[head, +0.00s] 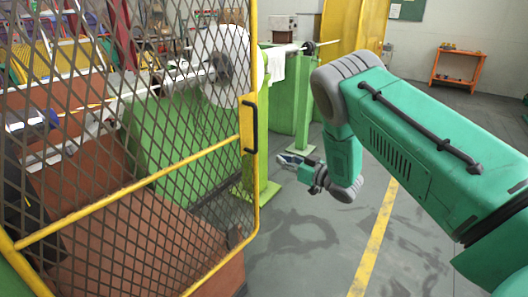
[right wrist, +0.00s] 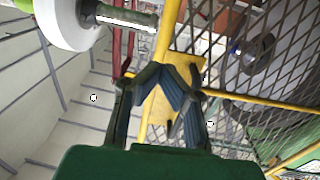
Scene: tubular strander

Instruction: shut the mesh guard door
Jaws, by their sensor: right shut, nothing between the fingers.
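The mesh guard door (head: 150,179) fills the left of the head view, a dark diamond mesh in a yellow tube frame. Its black handle (head: 250,128) is on the upright frame edge at the right. My right gripper (head: 286,159) is shut and empty, right of that edge and lower in the picture than the handle; I see no contact. In the right wrist view its fingers (right wrist: 168,73) meet at the tips, with the yellow frame (right wrist: 168,30) behind them and mesh to the right. How far the door stands open is unclear. My left gripper is not in view.
Behind the mesh are a green machine body (head: 180,135), a white disc (head: 228,68) and brown panels. A green post (head: 303,110) stands behind my right arm. Grey floor with a yellow line (head: 376,240) is clear at the right. An orange cart (head: 457,68) stands far back.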

